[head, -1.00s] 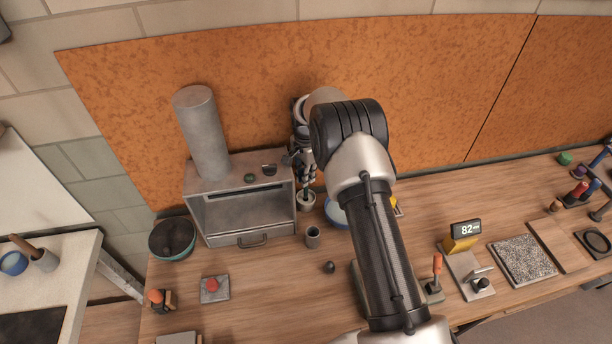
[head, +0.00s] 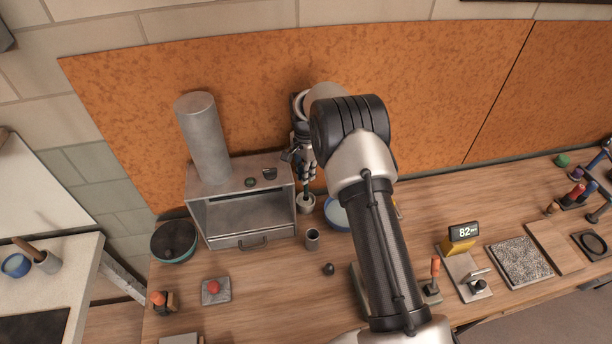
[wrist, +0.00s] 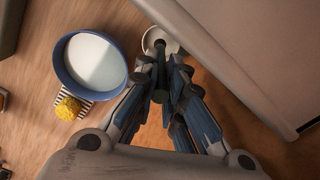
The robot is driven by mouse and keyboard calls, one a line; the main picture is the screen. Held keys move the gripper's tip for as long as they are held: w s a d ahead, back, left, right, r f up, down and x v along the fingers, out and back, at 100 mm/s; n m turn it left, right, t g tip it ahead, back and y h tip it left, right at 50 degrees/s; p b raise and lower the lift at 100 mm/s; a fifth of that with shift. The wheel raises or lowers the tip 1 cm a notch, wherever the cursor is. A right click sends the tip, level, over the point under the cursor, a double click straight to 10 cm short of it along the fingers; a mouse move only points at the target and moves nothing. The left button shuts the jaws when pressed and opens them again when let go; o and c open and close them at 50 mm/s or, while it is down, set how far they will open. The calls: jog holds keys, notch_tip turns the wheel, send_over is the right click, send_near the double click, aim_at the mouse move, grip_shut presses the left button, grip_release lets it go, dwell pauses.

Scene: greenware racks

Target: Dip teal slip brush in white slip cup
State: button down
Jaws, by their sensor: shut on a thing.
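The white slip cup (head: 305,206) stands on the bench just right of the grey kiln-like box. It also shows at the top middle of the wrist view (wrist: 153,37). My gripper (head: 307,176) is above the cup, pointing down, and in the wrist view (wrist: 168,82) its fingers are shut on the dark teal slip brush (wrist: 160,62). The brush points down, with its lower end at the cup's mouth in both views. I cannot tell how deep the tip is, or whether it touches the slip.
The grey metal box (head: 247,233) stands close beside the cup. A blue bowl of white liquid (wrist: 95,60) is on the other side, with a yellow sponge (wrist: 68,108) on a striped cloth.

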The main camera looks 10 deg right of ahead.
jog(key=shift+r+p, duration=1)
jog(key=shift+r, duration=1.3)
